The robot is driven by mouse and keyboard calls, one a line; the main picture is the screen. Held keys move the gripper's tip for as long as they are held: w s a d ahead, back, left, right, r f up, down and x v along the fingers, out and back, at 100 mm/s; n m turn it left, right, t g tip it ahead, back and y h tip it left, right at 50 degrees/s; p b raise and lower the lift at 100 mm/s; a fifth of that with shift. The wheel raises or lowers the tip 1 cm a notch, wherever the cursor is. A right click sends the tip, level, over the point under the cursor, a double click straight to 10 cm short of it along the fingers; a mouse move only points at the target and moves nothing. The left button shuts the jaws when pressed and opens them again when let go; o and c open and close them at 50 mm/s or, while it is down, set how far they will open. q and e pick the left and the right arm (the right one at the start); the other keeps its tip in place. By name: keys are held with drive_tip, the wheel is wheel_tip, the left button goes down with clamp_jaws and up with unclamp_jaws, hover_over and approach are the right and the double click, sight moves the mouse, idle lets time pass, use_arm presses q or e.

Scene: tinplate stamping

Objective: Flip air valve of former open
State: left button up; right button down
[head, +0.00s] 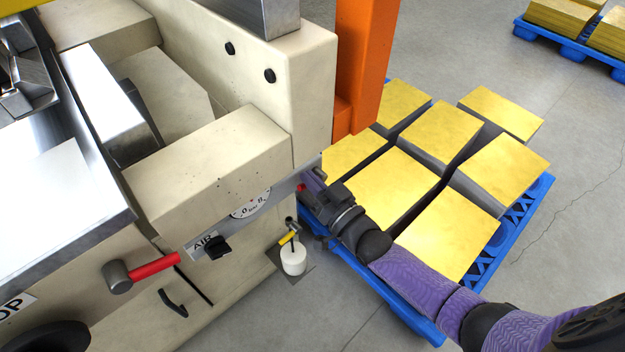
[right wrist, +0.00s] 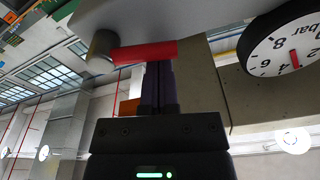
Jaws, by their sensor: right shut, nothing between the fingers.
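The former is the cream machine (head: 210,160) on the left in the head view. A grey panel on its side carries an AIR label (head: 203,243), a black knob (head: 217,247) and a round pressure gauge (head: 251,203). At the panel's far end a red valve handle (head: 302,187) shows as a small bit beside my right gripper (head: 312,185). In the right wrist view the red handle (right wrist: 145,51) lies crosswise from a grey hub (right wrist: 102,45). My right gripper's shut, empty fingers (right wrist: 160,68) point at it; whether they touch it I cannot tell. My left gripper is out of view.
Another red lever (head: 152,266) sticks out from the machine's front. A white cylinder with a yellow-handled valve (head: 293,260) stands on the floor below the panel. A blue pallet (head: 425,325) with yellow-topped stacks is beneath my right arm. An orange post (head: 362,65) rises behind.

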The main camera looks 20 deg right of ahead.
sight(316, 165)
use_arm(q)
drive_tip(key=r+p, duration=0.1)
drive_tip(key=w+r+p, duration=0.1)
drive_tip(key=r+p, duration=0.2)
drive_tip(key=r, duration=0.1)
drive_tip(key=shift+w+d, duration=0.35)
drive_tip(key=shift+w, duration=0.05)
use_arm(e)
drive_tip(key=s+d+r, duration=0.1)
drive_tip(key=s+d, duration=0.2)
drive_tip(key=s, duration=0.5)
drive_tip(key=shift+s+d+r, duration=0.3)
drive_tip(key=shift+s+r, duration=0.05)
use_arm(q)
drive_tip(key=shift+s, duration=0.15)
